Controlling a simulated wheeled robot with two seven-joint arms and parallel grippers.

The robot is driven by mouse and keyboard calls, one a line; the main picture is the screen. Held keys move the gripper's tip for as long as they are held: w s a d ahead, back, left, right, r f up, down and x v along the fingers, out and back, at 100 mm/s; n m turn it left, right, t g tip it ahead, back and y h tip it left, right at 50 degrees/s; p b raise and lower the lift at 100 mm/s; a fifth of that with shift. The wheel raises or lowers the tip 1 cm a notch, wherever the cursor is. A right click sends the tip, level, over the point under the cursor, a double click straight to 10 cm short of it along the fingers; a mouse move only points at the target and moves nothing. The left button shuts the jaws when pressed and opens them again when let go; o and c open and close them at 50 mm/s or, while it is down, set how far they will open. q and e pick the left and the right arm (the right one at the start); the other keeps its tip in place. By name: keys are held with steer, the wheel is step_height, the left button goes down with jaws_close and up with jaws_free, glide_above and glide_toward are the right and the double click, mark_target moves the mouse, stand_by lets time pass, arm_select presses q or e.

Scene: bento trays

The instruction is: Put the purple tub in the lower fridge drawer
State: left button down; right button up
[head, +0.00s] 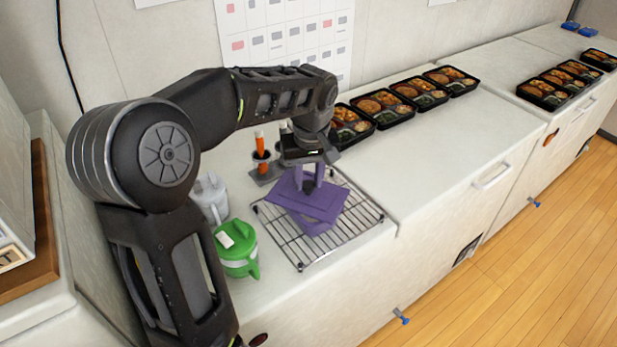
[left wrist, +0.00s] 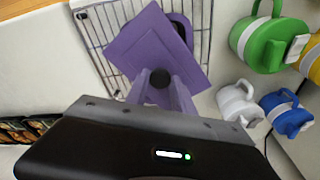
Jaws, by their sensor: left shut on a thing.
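The purple tub (head: 318,228) is over the wire rack (head: 277,241) on the counter. Its square purple lid (head: 322,204) sits skewed over it, and a dark gap shows beside the lid in the left wrist view (left wrist: 150,42). My left gripper (head: 308,186) comes down from above and is shut on the dark knob (left wrist: 160,79) of the lid. I cannot tell whether the tub rests on the rack. My right gripper is not in view. No open drawer shows; the cabinet fronts look closed.
A green mug (head: 236,248) and a white mug (head: 211,197) stand left of the rack. An orange-handled tool (head: 259,146) stands in a holder behind it. Several bento trays (head: 400,95) line the counter's back. The counter right of the rack is clear, with a handle (head: 492,176) on the front.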

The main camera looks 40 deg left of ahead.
arm_select(q)
steer(key=c, duration=1.1)
jaws_free()
steer(key=shift+f, duration=0.1)
steer(key=shift+r, duration=0.5)
steer(key=r, duration=0.3)
steer(key=d+r, duration=0.1)
steer(key=r, duration=0.3)
steer(key=s+r+p, duration=0.1)
steer(key=r, duration=0.3)
steer(key=shift+d+r, duration=0.15)
steer(key=shift+d, duration=0.1)
